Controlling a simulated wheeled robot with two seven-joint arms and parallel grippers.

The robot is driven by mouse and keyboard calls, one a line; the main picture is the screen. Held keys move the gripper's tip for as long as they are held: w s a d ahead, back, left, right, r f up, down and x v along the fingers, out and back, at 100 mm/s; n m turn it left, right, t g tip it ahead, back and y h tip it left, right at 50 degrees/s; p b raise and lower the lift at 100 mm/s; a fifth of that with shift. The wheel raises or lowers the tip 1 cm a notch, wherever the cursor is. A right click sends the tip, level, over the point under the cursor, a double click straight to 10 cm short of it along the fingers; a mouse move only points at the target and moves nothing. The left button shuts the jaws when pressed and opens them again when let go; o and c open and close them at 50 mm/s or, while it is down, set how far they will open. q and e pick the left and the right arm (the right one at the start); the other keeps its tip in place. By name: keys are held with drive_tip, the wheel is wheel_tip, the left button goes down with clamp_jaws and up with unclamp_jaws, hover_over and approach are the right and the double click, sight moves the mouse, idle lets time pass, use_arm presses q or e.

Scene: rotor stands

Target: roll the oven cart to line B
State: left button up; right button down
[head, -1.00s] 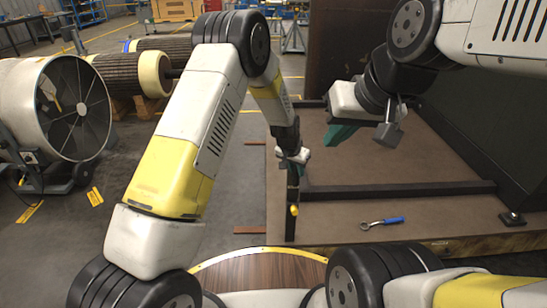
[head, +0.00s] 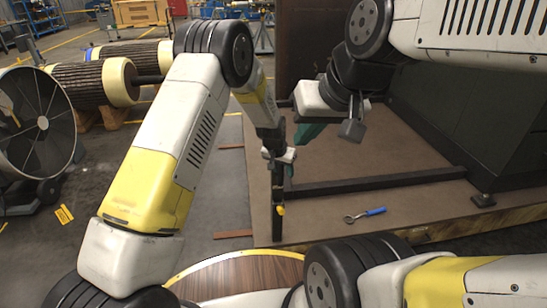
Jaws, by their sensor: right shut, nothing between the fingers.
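A low brown deck (head: 400,150) with a black bar frame (head: 385,181) and a dark upright panel (head: 315,45) stands in front of me. I take it for the oven cart, but no label shows. My left gripper (head: 279,157) is at a black upright post (head: 278,190) at the deck's left side. Its fingers are small and partly hidden, so whether they grip the post is unclear. I cannot make out line B.
A large drum fan (head: 40,122) stands at the left. Behind it are ribbed rollers with cream ends (head: 118,82). A blue-handled wrench (head: 366,214) lies near the deck's front edge. A dark cabinet-like body (head: 440,120) stands at the right.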

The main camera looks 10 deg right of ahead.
use_arm(q)
drive_tip(key=shift+a, duration=0.1)
drive_tip(key=v, duration=0.7)
drive_tip(key=shift+r, duration=0.4)
drive_tip(key=shift+s, duration=0.1)
drive_tip(key=s+a+r+n, duration=0.1)
drive_tip(key=s+a+r, duration=0.2)
drive_tip(key=a+r, duration=0.35)
drive_tip(key=s+a+r+n+t, duration=0.1)
drive_tip(key=s+a+r, duration=0.1)
drive_tip(key=a+r, duration=0.4)
drive_tip(key=s+a+r+n, duration=0.1)
drive_tip(key=s+a+r, duration=0.25)
drive_tip(key=r, duration=0.45)
drive_tip(key=s+a+r+n, duration=0.1)
drive_tip(key=s+a+r, duration=0.2)
drive_tip(key=s+a, duration=0.4)
drive_tip(key=s+a+r+n+t, duration=0.1)
drive_tip(key=s+a, duration=0.6)
drive_tip(key=s, duration=0.7)
wheel_tip(320, 180, up, 2)
drive_tip(key=shift+r+n+t+y, duration=0.15)
drive_tip(key=shift+n+t+y, duration=0.15)
drive_tip(key=shift+n, duration=0.5)
